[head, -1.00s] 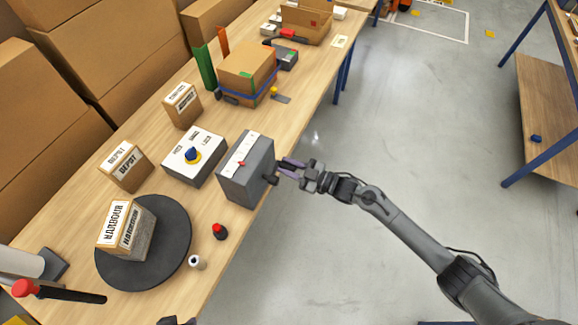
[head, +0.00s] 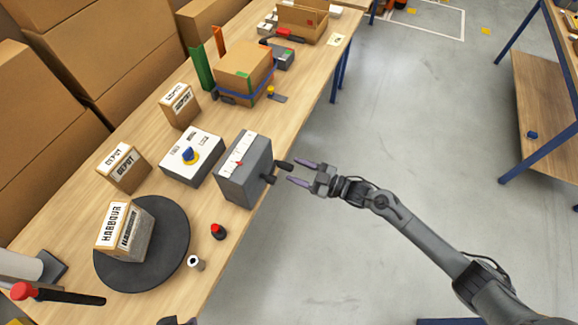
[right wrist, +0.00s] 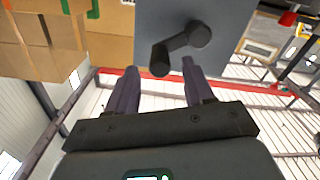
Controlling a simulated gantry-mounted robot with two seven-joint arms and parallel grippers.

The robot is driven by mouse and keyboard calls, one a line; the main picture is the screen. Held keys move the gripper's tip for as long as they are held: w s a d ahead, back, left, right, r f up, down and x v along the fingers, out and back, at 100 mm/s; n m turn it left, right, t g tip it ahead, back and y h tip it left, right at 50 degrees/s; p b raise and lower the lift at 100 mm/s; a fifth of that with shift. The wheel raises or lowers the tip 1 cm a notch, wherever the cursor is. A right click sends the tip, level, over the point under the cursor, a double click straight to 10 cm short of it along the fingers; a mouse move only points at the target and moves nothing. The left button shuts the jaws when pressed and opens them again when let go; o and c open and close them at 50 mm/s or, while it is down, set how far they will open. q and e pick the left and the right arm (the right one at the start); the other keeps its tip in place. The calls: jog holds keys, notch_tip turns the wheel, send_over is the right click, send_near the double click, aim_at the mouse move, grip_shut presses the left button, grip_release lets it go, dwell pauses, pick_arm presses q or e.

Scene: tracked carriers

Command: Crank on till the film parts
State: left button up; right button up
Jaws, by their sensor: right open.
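The grey crank box (head: 246,182) stands at the table's right edge, with a pale scale and small red pointer on top. Its dark crank (head: 283,165) sticks out toward my right gripper (head: 292,171). That gripper is open and empty, its purple fingers spread. In the right wrist view the crank (right wrist: 183,45) angles down-left from its hub, its knob end between and just beyond the fingertips. A HARBOUR carton (head: 140,236) stands on the black turntable (head: 171,262); its lower sides look greyish, and I cannot make out film clearly. A dark, purple-edged sliver at the bottom edge may be my left gripper.
Nearby are a DEPOT carton (head: 124,168), a red-topped button (head: 218,231) and a small white roll (head: 196,263).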

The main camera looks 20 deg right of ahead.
jog(key=v, duration=0.6)
jog(key=shift+s+d, duration=0.2)
jog(key=s+a+f+m+t+h, duration=0.1)
jog(key=s+a+m, duration=0.2)
jog(key=s+a, duration=0.2)
jog(key=s+a+f+m+h, duration=0.1)
jog(key=s+a+m+h, duration=0.1)
jog(key=s+a, duration=0.35)
jog(key=s+d+r+m+g+h, duration=0.1)
jog(key=s+d+m+g+h, duration=0.25)
jog(key=s+g+h, duration=0.2)
jog(key=s+d+r+m+g+h, duration=0.1)
jog(key=s+d+m+g+h, duration=0.1)
jog(key=s+d+g+h, duration=0.4)
notch_tip(320, 180, up, 26)
jog(key=s+a+t+y+p, duration=0.1)
jog(key=s+y+p, duration=0.1)
jog(key=p, duration=2.4)
jog(key=shift+a, duration=0.2)
